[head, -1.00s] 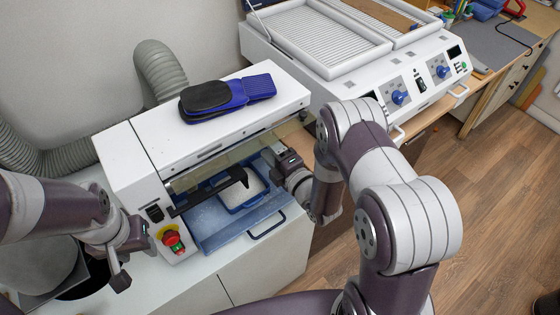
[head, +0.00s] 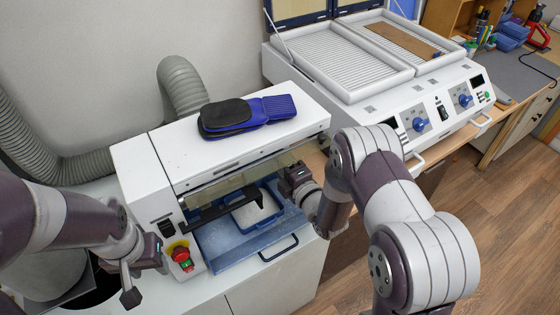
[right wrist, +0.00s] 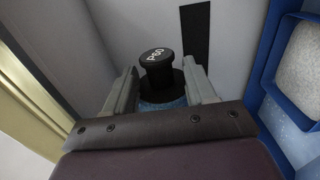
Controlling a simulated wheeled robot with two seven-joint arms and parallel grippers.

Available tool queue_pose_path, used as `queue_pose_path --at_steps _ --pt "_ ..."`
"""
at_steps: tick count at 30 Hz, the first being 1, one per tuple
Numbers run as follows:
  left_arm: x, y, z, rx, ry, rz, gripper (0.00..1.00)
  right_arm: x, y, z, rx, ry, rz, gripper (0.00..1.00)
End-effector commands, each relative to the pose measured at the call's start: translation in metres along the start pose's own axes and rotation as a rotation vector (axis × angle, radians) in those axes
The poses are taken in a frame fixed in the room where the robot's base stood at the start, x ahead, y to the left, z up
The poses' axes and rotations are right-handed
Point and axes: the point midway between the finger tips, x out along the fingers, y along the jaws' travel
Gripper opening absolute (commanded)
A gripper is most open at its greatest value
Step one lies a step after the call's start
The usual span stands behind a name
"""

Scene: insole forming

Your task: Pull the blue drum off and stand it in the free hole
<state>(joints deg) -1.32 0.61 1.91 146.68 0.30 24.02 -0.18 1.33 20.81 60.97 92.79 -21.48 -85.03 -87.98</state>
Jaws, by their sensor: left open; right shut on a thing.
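The blue drum (right wrist: 158,103) shows in the right wrist view as a blue band below a black round end cap marked P80 (right wrist: 158,66). My right gripper (right wrist: 158,92) has its two fingers on either side of it and is shut on it. In the head view my right gripper (head: 288,178) reaches into the front opening of the white machine (head: 235,135), and the drum cannot be made out there. I cannot tell whether the drum is still on its spindle. My left gripper (head: 146,281) is open and empty, left of the red button. I cannot make out the free hole.
A blue tray (head: 225,262) with a white pad (head: 252,212) lies below the opening, near a black bar (head: 215,212). A red stop button (head: 182,257) is at the machine's front left. A blue-black insole (head: 240,115) lies on top. A grey hose (head: 185,85) stands behind.

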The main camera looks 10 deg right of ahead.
Motion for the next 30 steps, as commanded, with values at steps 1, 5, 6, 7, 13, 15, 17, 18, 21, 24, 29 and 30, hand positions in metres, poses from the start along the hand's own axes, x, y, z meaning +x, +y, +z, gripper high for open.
queue_pose_path --at_steps 1,5,6,7,13,15,17,18,21,24,29,30 --pt "0.001 0.0 0.0 0.0 0.0 0.0 0.47 0.0 -0.001 0.002 0.001 -0.001 -0.001 0.19" --pt "0.003 0.0 0.0 0.0 0.0 0.0 0.47 0.0 -0.001 0.008 0.001 -0.003 -0.001 0.19" --pt "0.003 0.0 0.0 0.0 0.0 0.0 0.47 0.0 -0.001 0.009 0.001 -0.003 -0.001 0.19" --pt "0.004 0.0 0.001 0.0 0.0 0.0 0.47 0.0 -0.001 0.011 0.0 -0.002 0.0 0.19" --pt "0.006 0.0 0.001 0.0 0.0 0.0 0.47 0.0 -0.001 0.019 0.0 -0.003 0.001 0.19" --pt "0.007 0.0 0.001 0.0 0.0 0.0 0.47 0.0 -0.001 0.022 0.0 -0.002 0.001 0.19" --pt "0.007 0.0 0.001 0.0 0.0 0.0 0.47 0.0 0.0 0.025 0.0 -0.003 0.001 0.19" --pt "0.008 0.0 0.001 0.0 0.0 0.0 0.47 0.0 0.0 0.026 0.0 -0.004 0.001 0.19" --pt "0.009 0.0 0.001 0.0 0.0 0.0 0.47 0.0 -0.001 0.03 0.0 -0.002 0.001 0.19" --pt "0.011 0.0 0.001 0.0 0.0 0.0 0.47 0.0 -0.001 0.034 0.001 -0.003 0.0 0.19" --pt "0.013 0.0 0.002 0.0 0.0 0.0 0.47 0.0 -0.001 0.04 0.0 -0.002 0.0 0.19" --pt "0.013 0.0 0.002 0.0 0.0 0.0 0.47 0.0 -0.001 0.042 0.0 -0.002 0.0 0.19"
